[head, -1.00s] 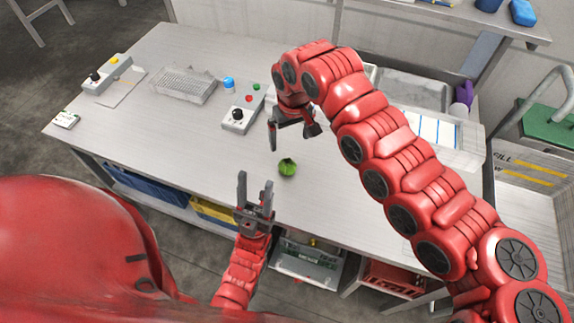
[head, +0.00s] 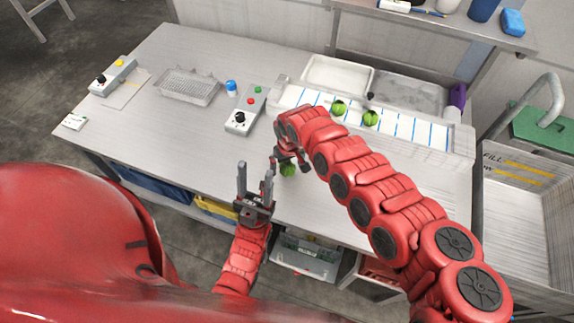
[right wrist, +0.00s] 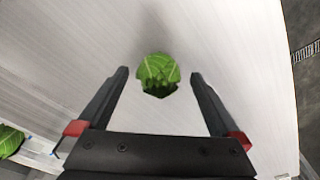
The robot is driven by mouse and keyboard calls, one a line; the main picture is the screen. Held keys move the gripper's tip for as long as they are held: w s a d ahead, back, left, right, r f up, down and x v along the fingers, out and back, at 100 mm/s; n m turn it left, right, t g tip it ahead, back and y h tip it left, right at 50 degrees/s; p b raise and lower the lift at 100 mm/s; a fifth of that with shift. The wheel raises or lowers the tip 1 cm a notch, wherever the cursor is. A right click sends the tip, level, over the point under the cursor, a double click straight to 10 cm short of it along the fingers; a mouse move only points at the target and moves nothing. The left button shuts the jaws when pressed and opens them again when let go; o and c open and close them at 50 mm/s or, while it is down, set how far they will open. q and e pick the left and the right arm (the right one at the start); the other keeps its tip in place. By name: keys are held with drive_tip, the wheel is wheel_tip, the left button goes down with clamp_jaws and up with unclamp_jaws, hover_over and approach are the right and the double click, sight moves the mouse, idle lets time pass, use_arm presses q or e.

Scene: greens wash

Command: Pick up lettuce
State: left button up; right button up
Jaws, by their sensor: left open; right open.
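A small green lettuce (head: 287,171) sits on the grey table near its front edge, partly hidden by my right gripper in the head view. My right gripper (head: 291,161) is open just above it. In the right wrist view the lettuce (right wrist: 158,72) shows between the two fingertips, with a gap on each side. My left gripper (head: 256,178) is open and empty, fingers pointing up, left of the lettuce near the table's front edge.
Two more lettuces, a left one (head: 338,108) and a right one (head: 370,118), sit in a long white blue-lined tray (head: 455,147). A control box (head: 240,118), blue-capped bottle (head: 231,87) and wire rack (head: 187,85) stand further left.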

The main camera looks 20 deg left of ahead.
drive_tip(key=shift+f, duration=0.85)
drive_tip(key=c, duration=1.4)
